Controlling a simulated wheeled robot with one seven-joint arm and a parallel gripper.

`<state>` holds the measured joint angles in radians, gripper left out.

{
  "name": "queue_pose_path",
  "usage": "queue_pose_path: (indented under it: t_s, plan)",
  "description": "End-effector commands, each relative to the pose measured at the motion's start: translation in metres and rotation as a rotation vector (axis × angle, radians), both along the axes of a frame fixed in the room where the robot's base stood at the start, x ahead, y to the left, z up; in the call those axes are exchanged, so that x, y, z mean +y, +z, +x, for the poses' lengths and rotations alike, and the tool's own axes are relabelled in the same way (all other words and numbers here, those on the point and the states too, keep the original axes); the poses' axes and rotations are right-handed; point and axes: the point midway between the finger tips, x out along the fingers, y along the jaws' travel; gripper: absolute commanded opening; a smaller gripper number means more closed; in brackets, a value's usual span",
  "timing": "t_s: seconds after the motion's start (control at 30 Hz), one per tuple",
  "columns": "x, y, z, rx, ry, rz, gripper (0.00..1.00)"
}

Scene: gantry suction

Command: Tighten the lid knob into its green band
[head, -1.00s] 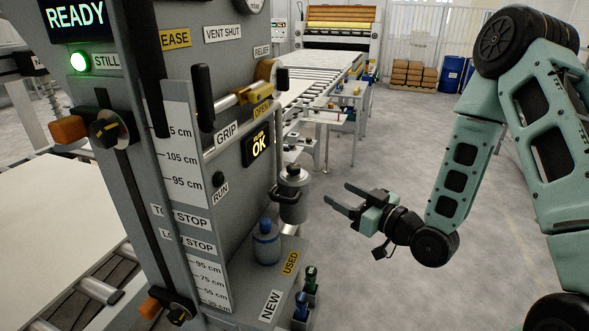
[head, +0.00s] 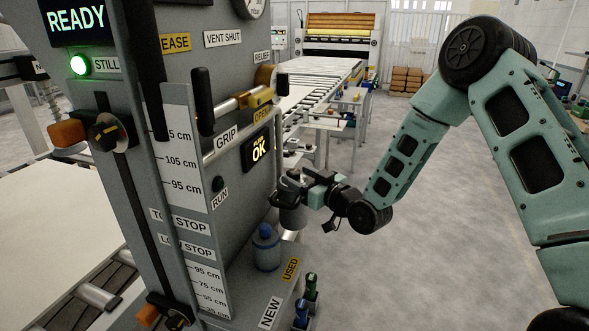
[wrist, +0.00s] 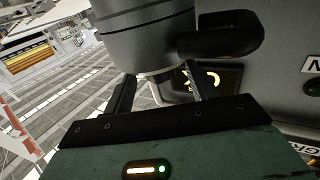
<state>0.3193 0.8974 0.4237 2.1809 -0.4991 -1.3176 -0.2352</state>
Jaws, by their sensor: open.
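The grey canister (head: 292,217) hangs on the right side of the grey machine column in the head view. My gripper (head: 287,184) is at the canister's top, its fingers hiding the lid knob there. In the wrist view the canister (wrist: 145,42) fills the top, with a dark handle (wrist: 225,34) at its right. The two fingers of my gripper (wrist: 157,88) stand apart, reaching toward the canister. I cannot tell whether they touch the knob. The knob and its green band cannot be made out.
The OK display (head: 258,150) is on the column just left of my gripper. Small dark-capped bottles (head: 308,288) sit at the ledge's right. Open floor lies to the right.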

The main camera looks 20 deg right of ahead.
Motion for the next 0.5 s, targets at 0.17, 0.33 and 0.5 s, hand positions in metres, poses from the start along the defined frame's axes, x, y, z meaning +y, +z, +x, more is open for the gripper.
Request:
queue_pose_path:
  t_s: [0.17,0.33,0.5]
  plan:
    - [0.009,0.001,0.017,0.0,0.0,0.0,0.57]
    - [0.011,0.0,0.022,0.001,0.0,0.0,0.57]
    - [0.011,-0.001,0.022,0.001,0.0,0.0,0.57]
